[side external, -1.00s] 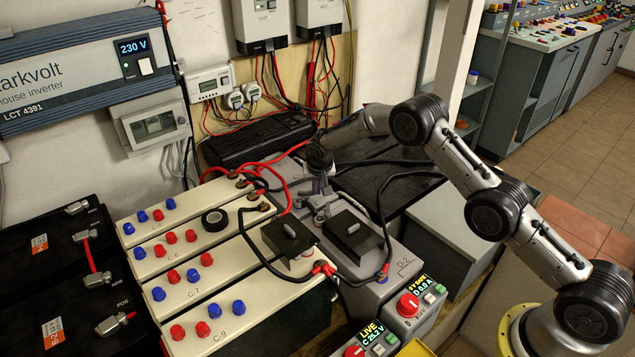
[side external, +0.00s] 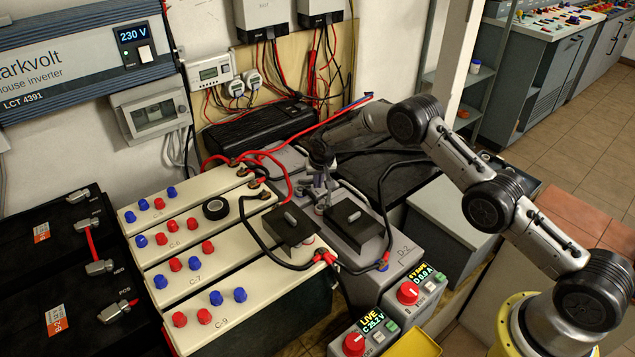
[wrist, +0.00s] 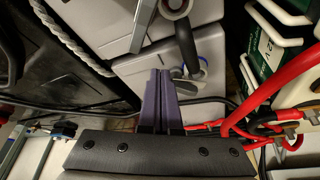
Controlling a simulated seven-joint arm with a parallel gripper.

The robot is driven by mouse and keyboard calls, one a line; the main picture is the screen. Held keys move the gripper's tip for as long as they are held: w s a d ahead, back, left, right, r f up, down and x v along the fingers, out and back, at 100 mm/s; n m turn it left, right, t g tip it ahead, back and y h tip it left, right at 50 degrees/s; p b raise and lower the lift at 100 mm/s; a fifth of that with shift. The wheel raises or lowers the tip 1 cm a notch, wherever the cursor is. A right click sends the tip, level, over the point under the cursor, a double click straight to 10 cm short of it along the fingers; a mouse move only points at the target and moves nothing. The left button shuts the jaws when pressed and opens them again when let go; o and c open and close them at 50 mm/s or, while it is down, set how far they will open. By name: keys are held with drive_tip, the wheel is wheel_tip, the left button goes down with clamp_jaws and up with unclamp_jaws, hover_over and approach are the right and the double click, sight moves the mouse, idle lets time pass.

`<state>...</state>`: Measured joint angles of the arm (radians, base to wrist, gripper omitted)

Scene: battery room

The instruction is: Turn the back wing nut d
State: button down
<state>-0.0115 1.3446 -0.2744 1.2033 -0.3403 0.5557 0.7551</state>
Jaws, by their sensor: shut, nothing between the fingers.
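My gripper (side external: 325,184) points down over the far end of the grey battery marked D-2 (side external: 402,250). In the wrist view its two purple fingers (wrist: 163,98) lie side by side, shut with nothing between them. A small metal fitting (wrist: 190,72), possibly the wing nut, sits on a grey top just right of the fingertips, with a dark strip running up from it. A pale ring-like fitting (wrist: 176,8) shows at the top edge. I cannot tell whether the fingers touch the nearer fitting. In the side view the fittings under my gripper are too small to make out clearly.
A black box with a grey handle (side external: 352,232) stands on the grey battery, close to my gripper. Black cable (side external: 383,225) loops beside it. Cream batteries with red and blue caps (side external: 215,265) stand left. Red cables (side external: 283,160) run close behind my gripper.

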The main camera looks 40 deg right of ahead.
drive_tip(key=shift+w+d+n+y, duration=0.1)
drive_tip(key=shift+d+n+y, duration=0.15)
drive_tip(key=shift+n, duration=0.4)
drive_tip(key=shift+w+d+n+y, duration=0.1)
drive_tip(key=shift+d+n+y, duration=0.1)
drive_tip(key=shift+n, duration=0.45)
drive_tip(key=shift+d+n+t, duration=0.15)
drive_tip(key=shift+n+t, duration=0.15)
drive_tip(key=shift+n, duration=0.1)
drive_tip(key=shift+w+d, duration=0.25)
drive_tip(key=shift+d, duration=0.05)
idle(0.3)
drive_tip(key=shift+a, duration=0.1)
idle(0.5)
